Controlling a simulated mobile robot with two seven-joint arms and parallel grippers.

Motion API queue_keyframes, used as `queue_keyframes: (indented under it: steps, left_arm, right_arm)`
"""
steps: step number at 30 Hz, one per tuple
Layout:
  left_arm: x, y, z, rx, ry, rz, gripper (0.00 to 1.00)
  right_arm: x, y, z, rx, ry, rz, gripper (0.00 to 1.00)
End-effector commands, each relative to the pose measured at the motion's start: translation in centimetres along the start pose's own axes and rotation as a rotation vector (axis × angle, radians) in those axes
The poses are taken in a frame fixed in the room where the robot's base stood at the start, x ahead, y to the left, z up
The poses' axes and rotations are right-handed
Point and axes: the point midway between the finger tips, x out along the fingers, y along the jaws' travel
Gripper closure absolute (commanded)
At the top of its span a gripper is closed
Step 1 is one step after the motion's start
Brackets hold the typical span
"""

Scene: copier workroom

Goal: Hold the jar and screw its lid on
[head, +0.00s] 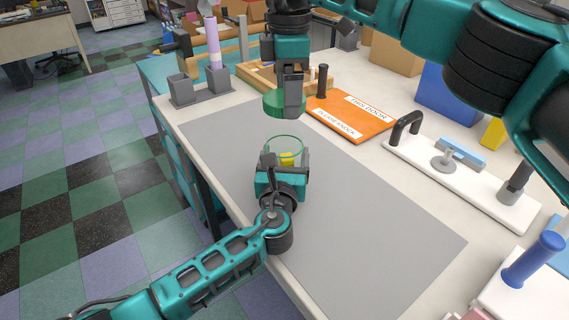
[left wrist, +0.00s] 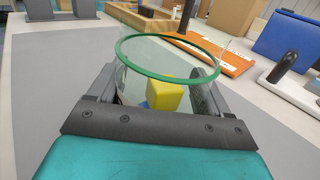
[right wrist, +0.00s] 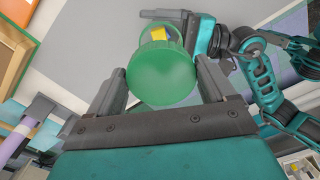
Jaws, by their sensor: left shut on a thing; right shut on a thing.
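The clear jar (head: 284,145) has a green rim and stands on the grey mat, with a yellow block (left wrist: 165,95) and something blue inside. My left gripper (head: 281,165) is shut on the jar's sides; the jar also shows in the left wrist view (left wrist: 170,55). The green lid (head: 287,103) is held by my right gripper (head: 292,105), which is shut on it above the jar. In the right wrist view the round lid (right wrist: 162,74) sits between the fingers, and part of the jar shows beyond it. The lid and the jar rim are apart.
The grey mat (head: 390,230) is mostly clear around the jar. An orange sign board (head: 350,115) lies behind it. A white board with a black handle (head: 405,130) is at right. Grey cups (head: 180,88) stand at the table's back left. The table's left edge is close.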

Motion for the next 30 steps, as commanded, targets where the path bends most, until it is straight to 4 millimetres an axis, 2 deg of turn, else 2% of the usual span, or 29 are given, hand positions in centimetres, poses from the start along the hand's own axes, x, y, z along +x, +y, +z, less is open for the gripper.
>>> queue_keyframes:
  steps: [1,4,8,18,30]
  left_arm:
    - [0.0,0.0,0.0,0.0,0.0,0.0,0.67]
    - [0.0,0.0,0.0,0.0,0.0,0.0,0.76]
    - [0.0,0.0,0.0,0.0,0.0,0.0,0.77]
    - [0.0,0.0,0.0,0.001,0.0,0.0,0.77]
    - [0.0,0.0,0.0,0.001,0.0,0.0,0.77]
  right_arm:
    - [0.0,0.0,0.0,0.0,0.0,0.0,0.45]
    - [0.0,0.0,0.0,0.0,0.0,0.0,0.45]
    - [0.4,0.0,0.0,0.0,0.0,-0.001,0.45]
    - [4.8,0.0,0.0,0.0,-0.001,-0.001,0.45]
    - [5.0,0.0,0.0,0.0,-0.001,0.0,0.45]
